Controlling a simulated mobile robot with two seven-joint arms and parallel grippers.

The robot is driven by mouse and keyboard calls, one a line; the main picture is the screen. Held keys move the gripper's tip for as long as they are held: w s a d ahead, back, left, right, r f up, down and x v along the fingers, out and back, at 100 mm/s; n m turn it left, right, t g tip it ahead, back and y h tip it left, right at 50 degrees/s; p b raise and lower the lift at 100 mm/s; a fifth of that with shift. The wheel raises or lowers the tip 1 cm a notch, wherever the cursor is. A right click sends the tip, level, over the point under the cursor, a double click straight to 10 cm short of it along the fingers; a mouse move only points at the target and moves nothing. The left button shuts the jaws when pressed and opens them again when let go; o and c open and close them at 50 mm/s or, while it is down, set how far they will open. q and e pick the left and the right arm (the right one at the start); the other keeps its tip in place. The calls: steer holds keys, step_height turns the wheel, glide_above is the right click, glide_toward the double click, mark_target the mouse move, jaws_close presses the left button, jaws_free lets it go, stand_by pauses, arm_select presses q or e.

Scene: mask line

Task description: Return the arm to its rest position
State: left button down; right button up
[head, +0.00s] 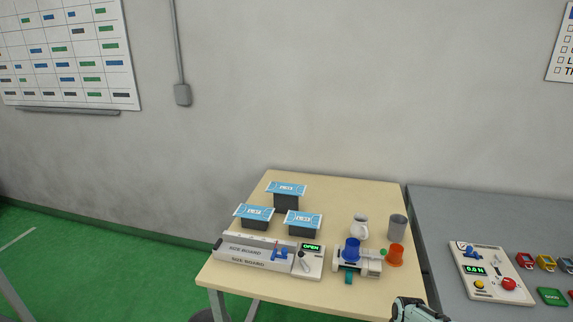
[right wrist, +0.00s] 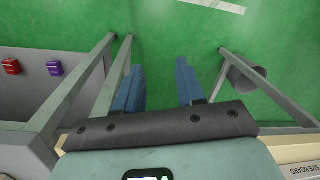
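My right gripper (right wrist: 159,82) shows in the right wrist view with its two blue fingers well apart. Nothing is between them; only the green floor is seen beyond. In the head view a small part of my right arm (head: 415,310) shows at the bottom edge, in front of the wooden table's (head: 345,190) right front corner. Its fingers are not seen there. My left arm and gripper are in neither view.
The wooden table holds a size board (head: 255,252) reading OPEN, blue-topped stands (head: 287,190), a small white device (head: 370,264), a white jug (head: 359,228), a grey cup (head: 397,226) and an orange cup (head: 395,256). A grey table (head: 450,210) with a force tester (head: 490,270) adjoins it.

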steer(key=s+a+f+m+y, duration=0.1)
steer(key=s+a+f, duration=0.3)
steer(key=s+f, duration=0.55)
steer(key=s+a+f+m+y, duration=0.15)
steer(key=s+a+f, duration=0.25)
steer(key=s+f, duration=0.5)
steer(key=s+a+f+m, duration=0.1)
steer(key=s+a, duration=0.1)
steer(key=s, duration=0.4)
steer(key=s+a+f+m, duration=0.1)
steer(key=s+a+f, duration=0.1)
steer(key=s, duration=0.4)
steer(key=shift+s+a+f+m+g, duration=0.3)
steer(key=shift+a+m, duration=0.05)
steer(key=shift+a, duration=0.45)
